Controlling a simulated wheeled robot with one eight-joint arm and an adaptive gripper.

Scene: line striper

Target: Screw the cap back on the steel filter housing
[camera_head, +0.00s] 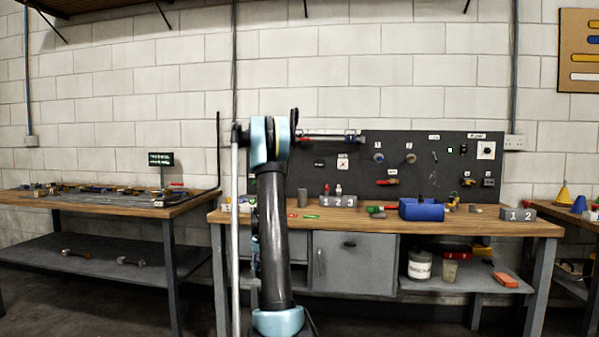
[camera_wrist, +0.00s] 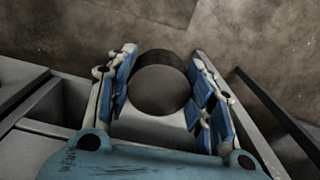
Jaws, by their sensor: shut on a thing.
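In the wrist view my gripper (camera_wrist: 162,88) is shut on a dark, round, cylindrical piece (camera_wrist: 160,90), which looks like the cap. Its flat round end faces the camera, and blue finger pads stand on both sides of it. In the head view my arm rises in front of the bench, and the gripper and held piece cannot be made out. A small grey cylinder (camera_head: 302,197) stands upright on the middle workbench (camera_head: 470,223), just right of my arm. I cannot tell whether it is the steel filter housing; no other housing is clear.
A blue toolbox-like block (camera_head: 421,210) sits right of centre on the bench. Numbered grey blocks (camera_head: 338,201) and (camera_head: 515,214) stand on it too. A dark pegboard (camera_head: 400,160) with fittings rises behind. A second bench (camera_head: 110,203) with tools is at left.

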